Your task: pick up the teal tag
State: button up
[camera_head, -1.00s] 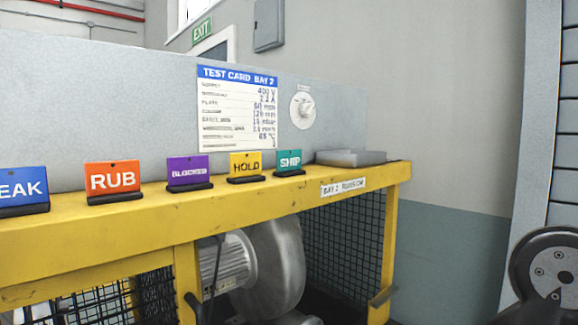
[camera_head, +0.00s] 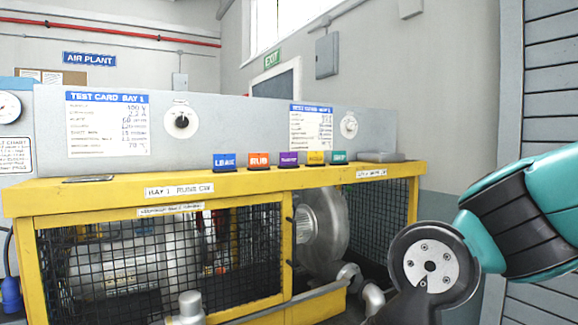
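The teal tag (camera_head: 339,156) stands upright on the yellow bench top (camera_head: 210,181), toward its right end. It is the rightmost in a row of tags and stands just right of the yellow tag (camera_head: 316,158). In the earlier view its lettering reads SHIP; now it is too small to read surely. My arm shows at the right, apart from the bench top, but my gripper is out of view.
To the left in the row stand a purple tag (camera_head: 288,159), an orange tag (camera_head: 259,160) and a blue tag (camera_head: 225,162). A flat grey tray (camera_head: 381,157) lies right of the teal tag. A grey panel (camera_head: 240,120) rises behind. The bench's left top is mostly clear.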

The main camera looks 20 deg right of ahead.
aim_at(338, 157)
jog(key=z, duration=1.25)
jog(key=i, duration=1.4)
jog(key=u, duration=0.35)
